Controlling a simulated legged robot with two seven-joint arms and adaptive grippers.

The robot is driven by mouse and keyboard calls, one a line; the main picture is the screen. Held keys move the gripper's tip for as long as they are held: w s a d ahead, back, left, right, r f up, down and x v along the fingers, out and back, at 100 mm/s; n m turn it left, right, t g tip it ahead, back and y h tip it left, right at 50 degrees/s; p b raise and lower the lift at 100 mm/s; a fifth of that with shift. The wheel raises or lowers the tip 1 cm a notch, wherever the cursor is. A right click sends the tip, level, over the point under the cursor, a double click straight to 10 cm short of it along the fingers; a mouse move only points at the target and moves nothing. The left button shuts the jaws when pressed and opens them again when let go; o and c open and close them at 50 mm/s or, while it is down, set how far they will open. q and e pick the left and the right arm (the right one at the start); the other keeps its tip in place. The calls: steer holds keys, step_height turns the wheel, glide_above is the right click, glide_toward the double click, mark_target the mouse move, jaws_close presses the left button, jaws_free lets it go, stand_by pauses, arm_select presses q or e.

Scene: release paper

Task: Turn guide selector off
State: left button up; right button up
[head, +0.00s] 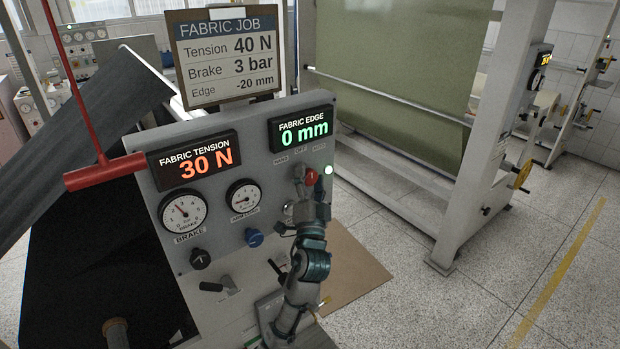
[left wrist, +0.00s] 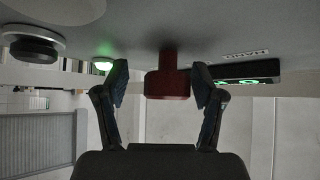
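The guide selector is a red knob (head: 311,177) on the grey control panel (head: 270,180), below the green "FABRIC EDGE 0 mm" display (head: 301,128). Small labels sit above it; the first reads "HAND", and the others are hard to read. My left gripper (left wrist: 160,84) has its two fingers on either side of the red knob (left wrist: 167,82) in the left wrist view. A gap shows at the left finger; the right finger is very close to the knob, and contact is unclear. In the head view my left gripper (head: 311,186) partly covers the knob. My right gripper is not in view.
A lit green lamp (head: 328,169) is just right of the knob. A black round control (left wrist: 35,49) is near it in the left wrist view. A job board (head: 228,55) stands above.

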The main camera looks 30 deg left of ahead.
arm_select(q)
steer(key=shift+s+r, duration=0.1)
steer(key=v, duration=1.2)
